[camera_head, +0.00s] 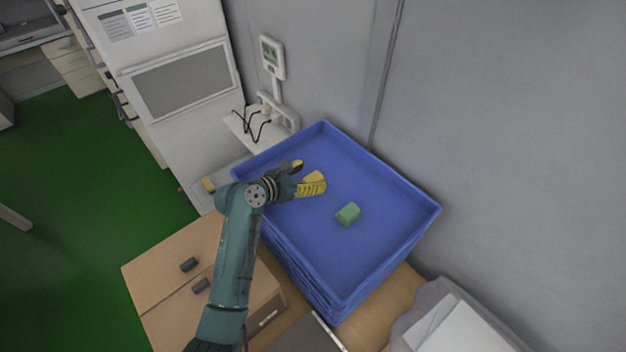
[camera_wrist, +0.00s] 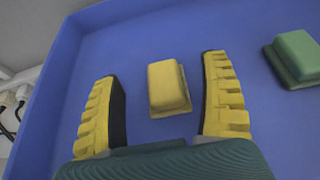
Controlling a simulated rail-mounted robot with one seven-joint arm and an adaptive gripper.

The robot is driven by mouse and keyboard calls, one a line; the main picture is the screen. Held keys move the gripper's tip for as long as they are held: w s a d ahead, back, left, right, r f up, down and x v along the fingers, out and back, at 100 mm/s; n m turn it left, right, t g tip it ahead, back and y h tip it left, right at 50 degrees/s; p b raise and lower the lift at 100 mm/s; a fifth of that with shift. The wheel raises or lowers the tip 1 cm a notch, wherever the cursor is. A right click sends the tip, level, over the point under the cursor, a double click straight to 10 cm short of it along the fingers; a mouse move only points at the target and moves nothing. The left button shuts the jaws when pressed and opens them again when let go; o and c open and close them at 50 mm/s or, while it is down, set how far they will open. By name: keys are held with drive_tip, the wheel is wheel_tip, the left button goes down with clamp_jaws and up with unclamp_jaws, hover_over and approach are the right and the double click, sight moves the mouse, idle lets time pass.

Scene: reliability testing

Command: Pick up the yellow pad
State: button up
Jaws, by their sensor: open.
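The yellow pad (camera_wrist: 168,86) lies in the blue tray (camera_wrist: 150,35), between and a little beyond my two yellow fingers in the wrist view. My gripper (camera_wrist: 160,75) is open, with clear gaps on both sides of the pad. In the head view my gripper (camera_head: 312,176) is over the left part of the tray (camera_head: 375,255), and the yellow pad (camera_head: 314,178) shows partly behind a finger. A green pad (camera_wrist: 296,58) lies in the tray to the right of the yellow one; it also shows in the head view (camera_head: 348,213).
The tray's raised rim surrounds the pads, and a grey wall (camera_head: 500,130) stands close behind it. A cardboard box (camera_head: 165,270) is at the front left. A white scale-like device (camera_head: 272,58) stands beyond the tray. Tray floor right of the green pad is clear.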

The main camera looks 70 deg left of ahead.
sight(318, 174)
drive_tip(key=x, duration=0.3)
drive_tip(key=shift+w, duration=0.35)
drive_tip(key=shift+f, duration=0.1)
drive_tip(key=c, duration=1.4)
